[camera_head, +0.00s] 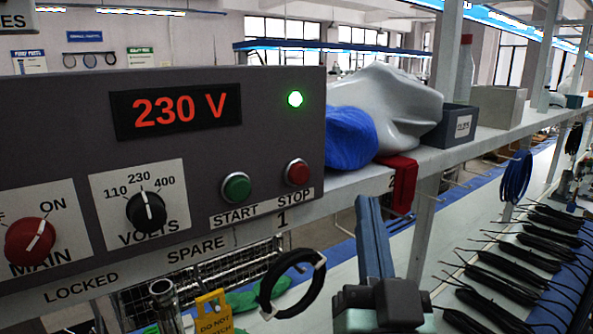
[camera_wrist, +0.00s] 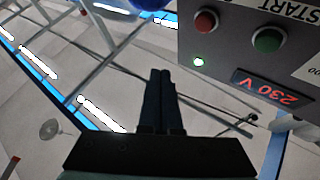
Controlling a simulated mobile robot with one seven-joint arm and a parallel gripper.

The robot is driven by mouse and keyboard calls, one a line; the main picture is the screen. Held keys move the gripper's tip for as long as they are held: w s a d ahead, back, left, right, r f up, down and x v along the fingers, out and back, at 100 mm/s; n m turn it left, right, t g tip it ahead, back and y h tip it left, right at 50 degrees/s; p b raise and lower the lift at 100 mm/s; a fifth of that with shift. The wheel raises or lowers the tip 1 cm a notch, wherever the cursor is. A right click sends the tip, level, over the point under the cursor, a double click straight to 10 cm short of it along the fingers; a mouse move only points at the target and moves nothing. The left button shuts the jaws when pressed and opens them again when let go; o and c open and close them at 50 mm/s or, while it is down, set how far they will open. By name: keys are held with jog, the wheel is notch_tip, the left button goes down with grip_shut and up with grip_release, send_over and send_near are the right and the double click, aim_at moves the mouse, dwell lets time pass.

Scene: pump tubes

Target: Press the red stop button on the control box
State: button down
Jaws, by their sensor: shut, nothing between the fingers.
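The grey control box (camera_head: 220,120) fills the left of the head view. Its red stop button (camera_head: 297,172) sits at the lower right of its face, beside the green start button (camera_head: 236,188). A green lamp (camera_head: 295,99) is lit above them, and the display (camera_head: 178,108) reads 230 V. My gripper (camera_head: 367,203) is shut and empty, to the right of the box and apart from the stop button. In the wrist view the box appears upside down at upper right, with the red button (camera_wrist: 205,21) beyond and to the right of the closed fingertips (camera_wrist: 160,76).
Right of the box, a blue and grey covered shape (camera_head: 385,105), a red cloth (camera_head: 399,182) and a dark bin (camera_head: 450,126) rest on the shelf. A black hose loop (camera_head: 292,284) hangs below the box. Black tube coils (camera_head: 515,260) lie at right.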

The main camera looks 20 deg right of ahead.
send_near(308, 170)
jog(key=w+d+r, duration=0.2)
jog(key=d+r, duration=0.1)
jog(key=shift+w+a, duration=0.25)
jog(key=shift+w, duration=0.65)
jog(key=shift+w, duration=0.1)
dwell(1.4)
jog(key=shift+w+a, duration=0.15)
jog(key=shift+w, duration=0.2)
jog(key=shift+w+a+b, duration=0.25)
jog(key=shift+w+b, duration=0.3)
jog(key=shift+b, duration=0.1)
dwell(0.9)
jog(key=shift+s, duration=0.1)
jog(key=shift+s+d+p, duration=0.35)
jog(key=shift+s+p, duration=0.05)
jog(key=shift+s, duration=0.45)
